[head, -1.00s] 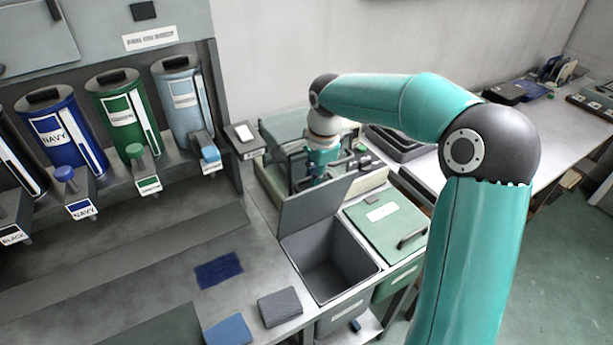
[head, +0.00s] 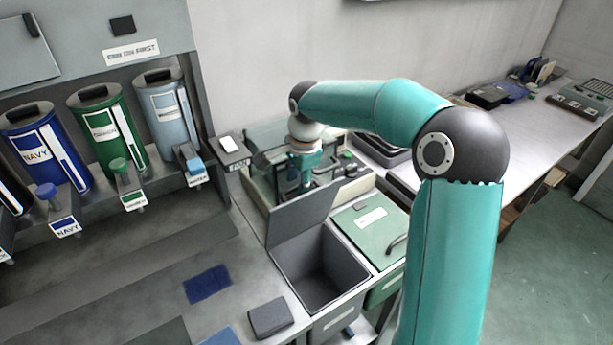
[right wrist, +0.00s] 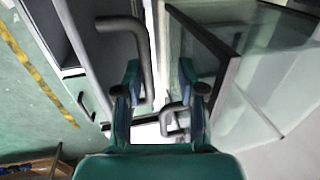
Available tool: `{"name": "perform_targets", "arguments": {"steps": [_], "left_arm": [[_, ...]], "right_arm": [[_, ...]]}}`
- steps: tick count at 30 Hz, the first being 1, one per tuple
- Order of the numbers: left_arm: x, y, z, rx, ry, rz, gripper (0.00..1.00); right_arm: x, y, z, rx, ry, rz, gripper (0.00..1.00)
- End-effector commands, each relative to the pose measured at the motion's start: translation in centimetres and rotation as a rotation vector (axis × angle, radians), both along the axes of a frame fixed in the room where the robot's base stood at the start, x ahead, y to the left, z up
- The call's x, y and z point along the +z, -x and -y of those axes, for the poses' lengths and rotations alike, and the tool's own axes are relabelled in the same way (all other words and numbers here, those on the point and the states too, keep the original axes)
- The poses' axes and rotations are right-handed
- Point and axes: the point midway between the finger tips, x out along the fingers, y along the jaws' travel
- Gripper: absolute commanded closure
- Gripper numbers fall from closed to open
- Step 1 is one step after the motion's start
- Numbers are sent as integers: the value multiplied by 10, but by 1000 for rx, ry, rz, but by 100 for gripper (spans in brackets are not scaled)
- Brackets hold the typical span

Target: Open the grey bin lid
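The grey bin (head: 345,294) stands open at the front of the bench. Its grey lid (head: 302,215) is raised and stands steeply upright at the bin's back edge. My right gripper (head: 302,182) is behind the raised lid, which partly hides its fingers. In the right wrist view my right gripper (right wrist: 160,78) has its two fingers apart. A dark grey bar handle (right wrist: 144,60) shows close by the left finger; I cannot tell whether they touch. My left gripper is not in view.
A green-lidded bin (head: 368,236) stands right of the grey one. A glass-sided box (head: 262,165) is close behind my right gripper. A navy cloth (head: 208,284) and a dark grey folded cloth (head: 270,318) lie left of the bin. Coloured canisters line the left.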

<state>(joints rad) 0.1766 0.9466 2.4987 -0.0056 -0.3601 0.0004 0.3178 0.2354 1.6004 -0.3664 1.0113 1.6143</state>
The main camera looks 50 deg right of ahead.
Motion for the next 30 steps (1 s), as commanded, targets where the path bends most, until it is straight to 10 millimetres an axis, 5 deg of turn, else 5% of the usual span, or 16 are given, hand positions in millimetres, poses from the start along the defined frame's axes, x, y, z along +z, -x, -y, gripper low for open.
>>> {"name": "perform_targets", "arguments": {"steps": [8,21,30], "left_arm": [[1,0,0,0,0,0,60],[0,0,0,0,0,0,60],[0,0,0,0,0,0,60]], "right_arm": [[5,1,-1,-1,-1,0,63],[62,15,-3,1,1,4,63],[78,20,-4,0,0,0,63]]}}
